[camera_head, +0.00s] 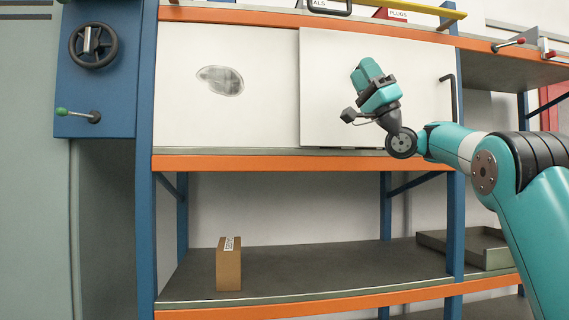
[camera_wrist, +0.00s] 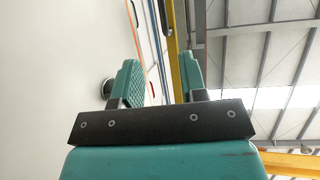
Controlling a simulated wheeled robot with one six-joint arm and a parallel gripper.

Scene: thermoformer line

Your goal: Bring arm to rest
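My teal arm (camera_head: 470,150) reaches in from the right, raised in front of the shelving. My gripper (camera_head: 365,75) points upward, in front of a white sliding panel (camera_head: 325,90) on the rack's upper level. The wrist view shows the gripper (camera_wrist: 160,82) from behind, with its two padded fingers apart and nothing between them. I cannot tell how far the gripper is from the panel.
A blue and orange rack (camera_head: 290,163) fills the middle. A cardboard box (camera_head: 228,266) stands on its lower shelf. A grey tray (camera_head: 490,258) sits at right. A blue control panel (camera_head: 92,120) carries a handwheel (camera_head: 93,46) and a green-tipped lever (camera_head: 78,114).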

